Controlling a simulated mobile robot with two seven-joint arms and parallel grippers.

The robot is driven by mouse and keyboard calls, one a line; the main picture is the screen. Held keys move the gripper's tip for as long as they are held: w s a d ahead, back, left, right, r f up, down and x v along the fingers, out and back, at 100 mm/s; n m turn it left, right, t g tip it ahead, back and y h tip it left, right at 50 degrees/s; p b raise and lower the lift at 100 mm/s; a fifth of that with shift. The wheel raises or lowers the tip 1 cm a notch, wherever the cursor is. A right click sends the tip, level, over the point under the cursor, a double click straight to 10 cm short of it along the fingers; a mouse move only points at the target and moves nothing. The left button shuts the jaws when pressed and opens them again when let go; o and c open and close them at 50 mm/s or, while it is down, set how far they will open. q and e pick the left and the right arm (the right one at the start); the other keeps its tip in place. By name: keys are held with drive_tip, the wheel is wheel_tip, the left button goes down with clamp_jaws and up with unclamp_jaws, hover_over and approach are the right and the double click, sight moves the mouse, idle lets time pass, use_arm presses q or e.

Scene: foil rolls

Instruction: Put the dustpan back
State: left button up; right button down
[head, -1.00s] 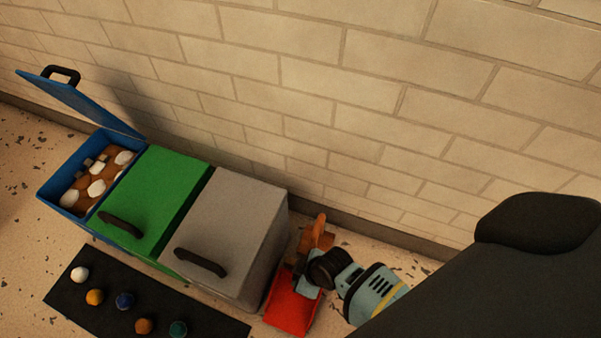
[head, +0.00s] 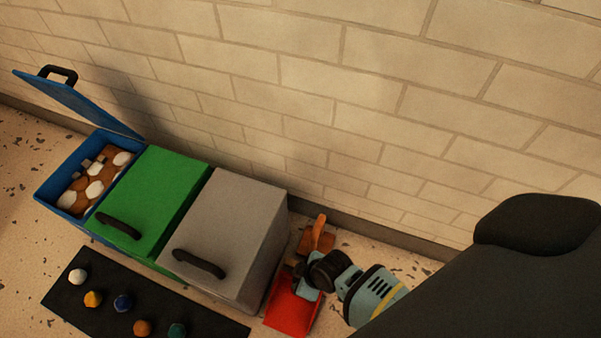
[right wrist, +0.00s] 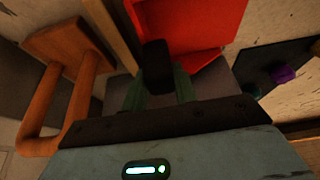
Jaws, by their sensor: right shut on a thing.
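The red dustpan (head: 291,311) is beside the grey bin, low near the floor, in the head view. Its red pan also fills the upper middle of the right wrist view (right wrist: 200,22). My right gripper (right wrist: 158,85) is shut on the dustpan's dark handle (right wrist: 157,66). In the head view my right gripper (head: 306,276) covers part of the dustpan. An orange-brown wooden piece with a looped handle (head: 319,236) stands just behind the gripper, near the wall; it also shows at the left of the right wrist view (right wrist: 74,85). My left gripper is out of view.
A grey bin (head: 228,225), a green bin (head: 160,190) and an open blue bin (head: 64,200) stand in a row along the brick wall. A black mat (head: 105,318) with several coloured balls lies in front. Bare floor (head: 25,150) shows at the far left.

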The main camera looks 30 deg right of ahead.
drive_tip(key=c, duration=1.1)
unclamp_jaws()
drive_tip(key=shift+o, duration=0.4)
drive_tip(key=p+v, duration=0.5)
drive_tip(key=v, duration=0.2)
drive_tip(key=shift+r, duration=0.35)
drive_tip(key=shift+s+d, duration=0.1)
drive_tip(key=shift+s, duration=0.05)
